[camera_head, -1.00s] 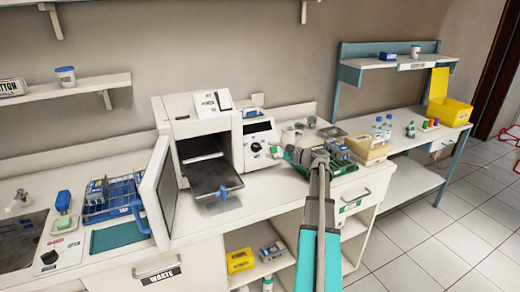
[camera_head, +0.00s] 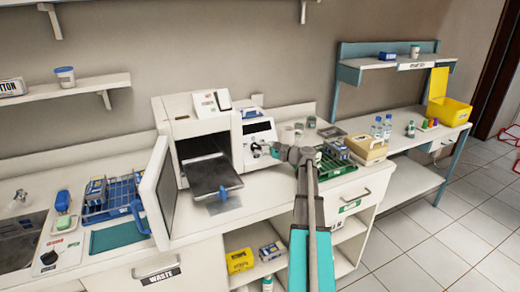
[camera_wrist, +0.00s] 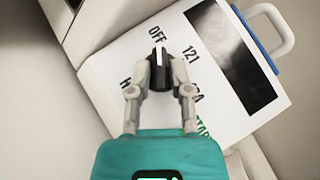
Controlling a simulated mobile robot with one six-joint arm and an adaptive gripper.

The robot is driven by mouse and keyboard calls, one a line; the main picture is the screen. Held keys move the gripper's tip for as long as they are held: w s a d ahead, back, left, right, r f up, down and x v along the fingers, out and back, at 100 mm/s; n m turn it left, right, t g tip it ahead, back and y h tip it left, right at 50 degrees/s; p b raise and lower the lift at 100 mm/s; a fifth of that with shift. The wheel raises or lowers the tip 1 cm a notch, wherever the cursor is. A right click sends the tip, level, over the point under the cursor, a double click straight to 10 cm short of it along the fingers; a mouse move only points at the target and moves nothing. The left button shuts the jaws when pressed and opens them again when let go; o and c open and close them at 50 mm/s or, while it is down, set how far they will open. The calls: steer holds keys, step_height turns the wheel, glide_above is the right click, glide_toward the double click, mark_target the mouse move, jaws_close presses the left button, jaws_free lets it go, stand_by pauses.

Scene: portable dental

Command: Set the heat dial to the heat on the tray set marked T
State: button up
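The heat dial (camera_wrist: 159,57) is a black knob with a white line on a white panel; the letters OFF and the number 121 are readable around it, and other print is partly hidden. Its white line points up in the wrist view, toward OFF. My gripper (camera_wrist: 158,68) has one finger on each side of the knob, apparently closed against it. In the head view, my gripper (camera_head: 270,151) is at the front of the white machine (camera_head: 257,128). Blue packs (camera_head: 335,149) stand in a green rack right of my arm; no T mark is readable.
The machine's door (camera_head: 160,195) stands open with a dark tray (camera_head: 212,178) pulled out. A blue rack (camera_head: 122,189) stands at the left, and a tan box (camera_head: 366,147) at the right. A yellow bin (camera_head: 449,112) is on the far bench.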

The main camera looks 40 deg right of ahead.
jaws_close()
steer(key=shift+f+m+t+b, duration=0.1)
steer(key=shift+m+t+b, duration=0.3)
steer(key=shift+w+a+m+t+h+b, duration=0.15)
steer(key=shift+m+t+h+b, duration=0.6)
steer(key=shift+m+h, duration=2.4)
steer(key=shift+s+a+m+t+h+b, duration=0.2)
steer(key=shift+m+h+b, duration=0.8)
steer(key=shift+m+h, duration=2.15)
steer(key=shift+w+a+m+t+h+b, duration=0.2)
steer(key=shift+m+t+h+b, duration=0.6)
steer(key=shift+m+h, duration=2.35)
steer(key=shift+a+f+m+g+y, duration=0.1)
steer(key=shift+m+g+y, duration=0.35)
steer(key=shift+m, duration=1.3)
steer(key=o, duration=0.5)
jaws_free()
steer(key=shift+o, duration=0.2)
